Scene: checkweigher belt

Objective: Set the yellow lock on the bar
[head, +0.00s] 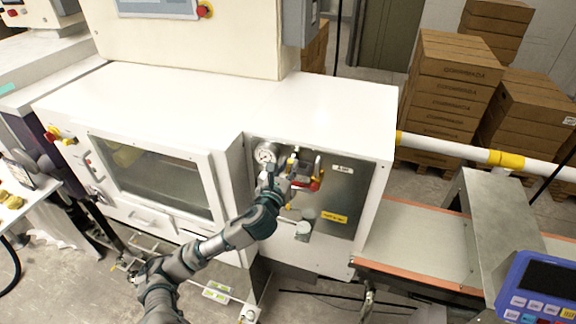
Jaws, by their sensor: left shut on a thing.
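My left gripper (296,181) is at the recessed panel (338,196) on the machine's right front. The bar is not clearly distinguishable among the small fittings there. Several yellow items (10,199) lie on the table at the far left. My right gripper is not in view.
A round gauge (265,155) is left of the gripper, and a yellow label (334,217) is below right. The white machine housing (240,100) surrounds the recess. A conveyor (420,240) and a blue keypad unit (540,290) stand at the right. Boxes (455,75) are stacked behind.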

